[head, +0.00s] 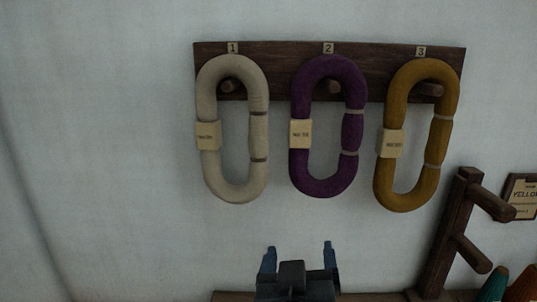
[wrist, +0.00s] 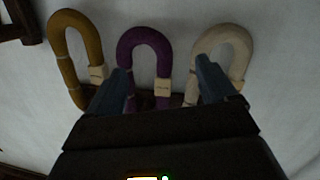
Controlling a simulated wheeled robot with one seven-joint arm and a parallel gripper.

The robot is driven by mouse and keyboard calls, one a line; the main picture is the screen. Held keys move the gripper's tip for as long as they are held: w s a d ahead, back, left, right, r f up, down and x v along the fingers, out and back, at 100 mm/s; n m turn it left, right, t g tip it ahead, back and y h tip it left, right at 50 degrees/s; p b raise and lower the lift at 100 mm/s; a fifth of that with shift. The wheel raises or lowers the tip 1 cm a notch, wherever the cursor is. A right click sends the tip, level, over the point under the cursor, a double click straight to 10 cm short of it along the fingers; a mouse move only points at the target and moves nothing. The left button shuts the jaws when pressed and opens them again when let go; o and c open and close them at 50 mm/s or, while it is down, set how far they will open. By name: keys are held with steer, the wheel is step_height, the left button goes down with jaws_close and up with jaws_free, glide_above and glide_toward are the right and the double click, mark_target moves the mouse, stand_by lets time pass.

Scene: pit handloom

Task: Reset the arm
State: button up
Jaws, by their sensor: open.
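My gripper (head: 298,257) is at the bottom middle of the head view, with its two blue fingers apart and nothing between them. It is below the hanging yarn skeins in the picture. In the wrist view my gripper (wrist: 160,84) also shows its fingers spread and empty. Its fingers and body cover parts of the skeins there.
A dark wooden peg board (head: 280,62) on the wall holds a cream skein (head: 258,130), a purple skein (head: 298,165) and a mustard skein (head: 440,130). A wooden peg stand (head: 447,235) is at lower right, beside a label (head: 523,195). The left wall is clear.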

steer(key=s+d+f+n+g+y, duration=0.1)
steer(key=s+d+f+y, duration=0.1)
steer(key=s+d+f, duration=0.5)
steer(key=s+d+f+n+g+y, duration=0.1)
steer(key=s+d+f+n+y, duration=0.15)
steer(key=s+f, duration=0.65)
steer(key=s+d+r+m+h, duration=0.1)
steer(key=s+d+r+m, duration=0.1)
steer(key=s, duration=0.9)
steer(key=s+d+r+m+h, duration=0.1)
steer(key=s+d+r, duration=0.3)
steer(key=s, duration=0.7)
steer(key=shift+s+d+m, duration=0.3)
steer(key=shift+d+m, duration=0.25)
steer(key=shift+d, duration=0.05)
